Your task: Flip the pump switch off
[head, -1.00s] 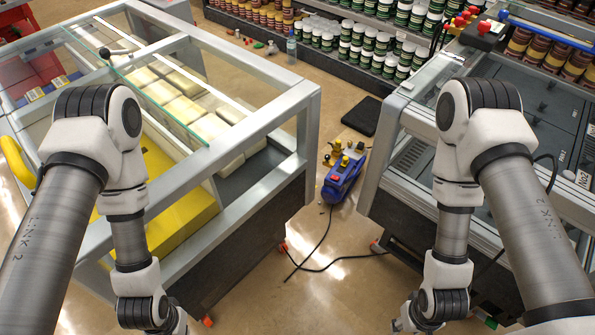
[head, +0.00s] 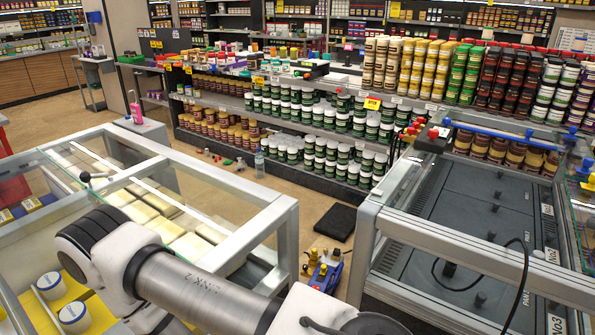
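The vacuum pump (head: 327,272) stands on the floor in the gap between the two glass-topped cabinets. It has a blue body with yellow and dark fittings on top and a small red part (head: 322,270). The pump's switch is too small to tell apart. One of my arms crosses the lower left and bottom of the head view. Neither of my grippers is in view.
The left cabinet (head: 255,228) and the right cabinet (head: 450,250) flank a narrow gap. A black mat (head: 335,222) lies on the floor behind the pump. Small bottles (head: 259,163) stand near shelves of jars (head: 320,150). The floor between is mostly clear.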

